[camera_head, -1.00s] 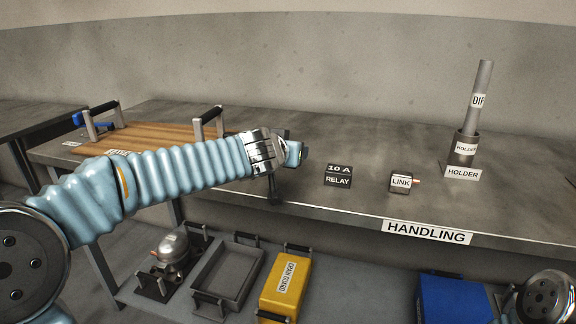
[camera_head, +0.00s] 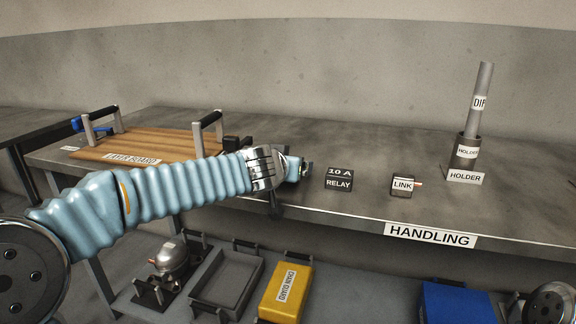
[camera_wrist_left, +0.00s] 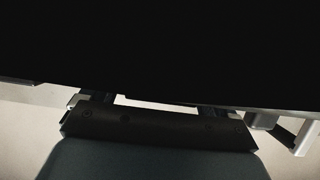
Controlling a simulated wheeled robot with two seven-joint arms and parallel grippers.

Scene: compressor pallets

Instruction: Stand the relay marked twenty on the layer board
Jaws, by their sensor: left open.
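The wooden layer board (camera_head: 150,142) lies on the left of the bench top, with a label on its front edge and black-topped handles. A small dark block (camera_head: 238,144) shows above my left forearm at the board's right end; its marking is not readable, and I cannot tell if it rests on the board. A black relay marked 10 A (camera_head: 338,179) stands right of my left gripper. No mark twenty is readable. My left gripper (camera_head: 304,169) is open, just left of the 10 A relay and apart from it. My right gripper is out of view.
A link block (camera_head: 402,187) and a holder (camera_head: 464,150) with an upright tube (camera_head: 481,95) stand to the right. The lower shelf holds a compressor (camera_head: 173,254), a grey tray (camera_head: 228,282), a yellow chain guard box (camera_head: 286,292) and a blue box (camera_head: 455,302). The wrist view is mostly black.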

